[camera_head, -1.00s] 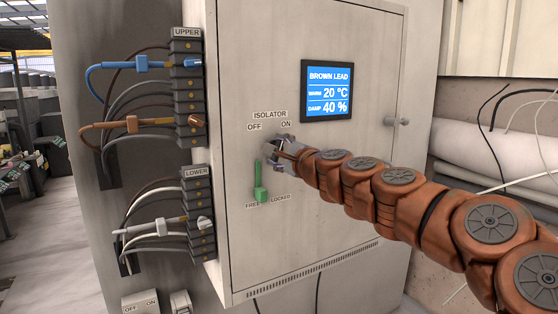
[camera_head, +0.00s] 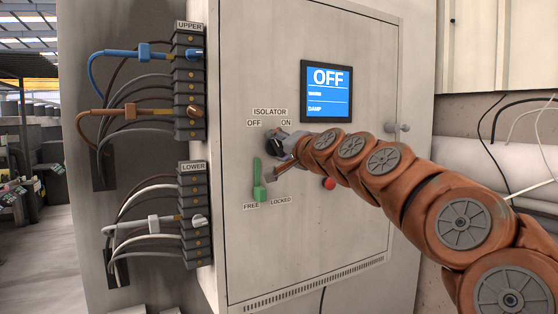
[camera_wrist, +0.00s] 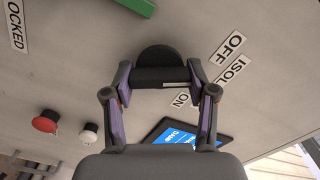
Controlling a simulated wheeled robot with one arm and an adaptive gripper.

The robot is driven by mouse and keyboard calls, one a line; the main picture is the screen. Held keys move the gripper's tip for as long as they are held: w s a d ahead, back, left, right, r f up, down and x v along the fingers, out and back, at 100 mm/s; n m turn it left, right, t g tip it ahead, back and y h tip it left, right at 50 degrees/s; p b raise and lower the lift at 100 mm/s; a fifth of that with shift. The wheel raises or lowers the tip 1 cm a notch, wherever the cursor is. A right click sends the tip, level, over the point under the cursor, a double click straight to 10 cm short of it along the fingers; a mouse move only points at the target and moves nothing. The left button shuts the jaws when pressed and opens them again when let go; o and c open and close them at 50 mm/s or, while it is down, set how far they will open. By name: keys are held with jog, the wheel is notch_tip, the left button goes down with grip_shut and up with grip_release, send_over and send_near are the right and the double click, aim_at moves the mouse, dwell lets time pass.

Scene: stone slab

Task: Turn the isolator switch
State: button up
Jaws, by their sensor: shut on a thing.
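The isolator switch is a dark knob (camera_wrist: 157,70) with a bar-shaped grip, seen between my fingers in the wrist view. My gripper (camera_wrist: 155,82) is shut on the bar, one finger at each end. In the head view my gripper (camera_head: 276,146) is at the panel under the ISOLATOR label (camera_head: 270,112), and it hides most of the knob. The OFF label (camera_head: 254,123) is to its upper left and the ON label (camera_head: 286,122) above it. The display (camera_head: 326,91) reads OFF in large letters.
A green lever (camera_head: 259,190) hangs below the switch, above the FREE label (camera_head: 251,206). A red button (camera_wrist: 46,121) and a white button (camera_wrist: 88,134) are on the panel. Terminal blocks with leads (camera_head: 190,90) stand left of the door. A door handle (camera_head: 404,127) is at right.

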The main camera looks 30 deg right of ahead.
jog(key=shift+n+b, duration=0.85)
jog(key=shift+n, duration=0.05)
jog(key=o, duration=1.2)
jog(key=s, duration=0.8)
jog(key=s+a, duration=0.1)
jog(key=s, duration=0.3)
